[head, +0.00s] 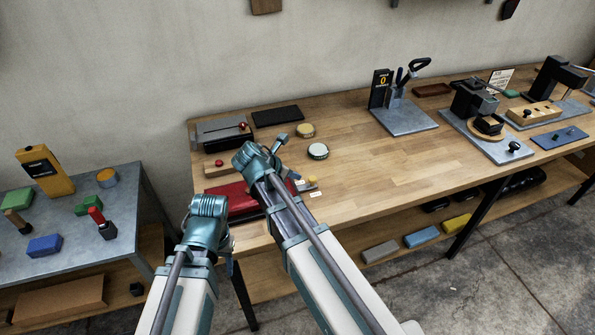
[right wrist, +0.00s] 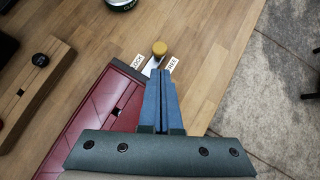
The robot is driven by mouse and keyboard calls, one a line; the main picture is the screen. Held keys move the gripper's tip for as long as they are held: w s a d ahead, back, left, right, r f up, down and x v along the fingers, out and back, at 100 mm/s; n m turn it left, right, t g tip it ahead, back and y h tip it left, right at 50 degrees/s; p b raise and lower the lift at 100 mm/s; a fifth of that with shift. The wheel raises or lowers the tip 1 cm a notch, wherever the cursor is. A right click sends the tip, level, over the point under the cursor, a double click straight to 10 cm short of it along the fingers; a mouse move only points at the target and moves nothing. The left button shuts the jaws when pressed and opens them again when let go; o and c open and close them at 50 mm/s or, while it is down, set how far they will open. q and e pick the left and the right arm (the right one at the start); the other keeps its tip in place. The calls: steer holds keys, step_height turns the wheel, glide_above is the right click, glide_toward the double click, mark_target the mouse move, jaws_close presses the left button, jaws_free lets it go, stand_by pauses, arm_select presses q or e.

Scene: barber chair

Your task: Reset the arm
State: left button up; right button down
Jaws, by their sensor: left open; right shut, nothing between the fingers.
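A dark red device (head: 237,203) lies at the table's front left, partly hidden behind my arms. In the right wrist view the red device (right wrist: 105,120) has a short pale arm ending in a round yellow knob (right wrist: 159,48), between a LOCK label (right wrist: 138,61) and a FREE label (right wrist: 171,64). The yellow knob (head: 313,179) also shows in the head view. My right gripper (right wrist: 160,78) is shut and empty, its blue fingertips just below the knob in the picture; I cannot tell whether they touch the arm. My left gripper (head: 222,245) is open at the table's front left edge, its fingers mostly hidden.
A tool stand (head: 402,118) and clamp fixtures (head: 485,127) stand further right. A grey side table (head: 75,215) is at left. The middle tabletop is clear.

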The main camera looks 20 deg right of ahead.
steer(key=shift+p+v, duration=0.35)
steer(key=shift+v, duration=0.75)
arm_select(q)
steer(key=shift+s+a+r, duration=0.1)
steer(key=shift+a+r, duration=0.2)
steer(key=shift+r, duration=0.45)
